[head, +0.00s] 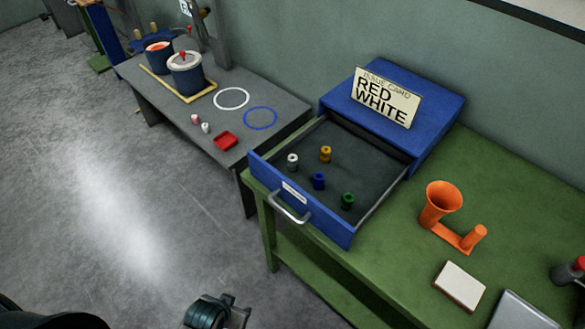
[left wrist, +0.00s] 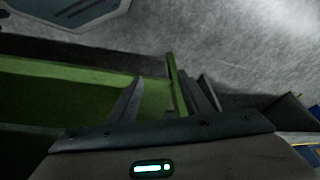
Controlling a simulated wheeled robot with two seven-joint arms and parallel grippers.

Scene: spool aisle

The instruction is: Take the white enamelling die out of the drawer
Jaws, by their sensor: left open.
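The white enamelling die (head: 292,161) stands in the open blue drawer (head: 300,205), near its left front corner. Yellow (head: 325,154), blue (head: 318,181) and green (head: 347,201) dies stand in the same drawer. My left gripper (head: 218,312) shows at the bottom edge of the head view, partly cut off, below and apart from the drawer. In the left wrist view its fingers (left wrist: 158,98) are spread with nothing between them, and the green bench shows beyond. My right gripper is not in view.
The blue cabinet (head: 440,112) bears a card (head: 386,97) reading RED WHITE. The green bench (head: 400,245) holds an orange funnel piece (head: 441,203) and a white block (head: 459,286). A grey table (head: 180,110) at the left holds pots, rings and a red tray (head: 226,141). Floor left of the drawer is clear.

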